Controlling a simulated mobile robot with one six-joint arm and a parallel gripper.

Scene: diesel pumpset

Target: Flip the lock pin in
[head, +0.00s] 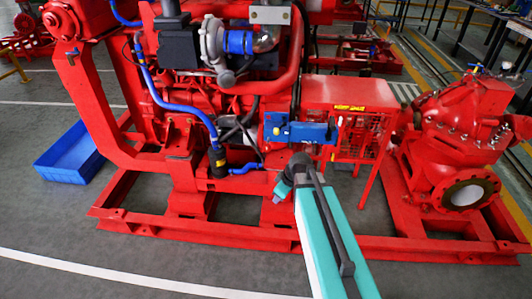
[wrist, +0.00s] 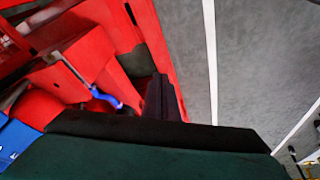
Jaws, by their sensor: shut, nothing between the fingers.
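I cannot make out a lock pin for certain in either view. A blue box (head: 300,131) with a small pale fitting (head: 279,131) on its left side is fixed to the front of the red pumpset. My teal arm reaches up from the bottom, and its end is just below this box in the head view. My gripper (wrist: 157,98) shows as a dark shape in the wrist view, shut and empty. Part of a blue surface (wrist: 14,140) shows at the left edge there. The gripper's fingers are hard to tell apart in the head view.
The red base frame (head: 180,229) runs along the floor in front. Blue hoses (head: 186,108) hang on the engine's left. A red mesh guard (head: 358,140) stands right of the blue box, and a red pump (head: 460,130) farther right. A blue tray (head: 70,157) lies on the floor.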

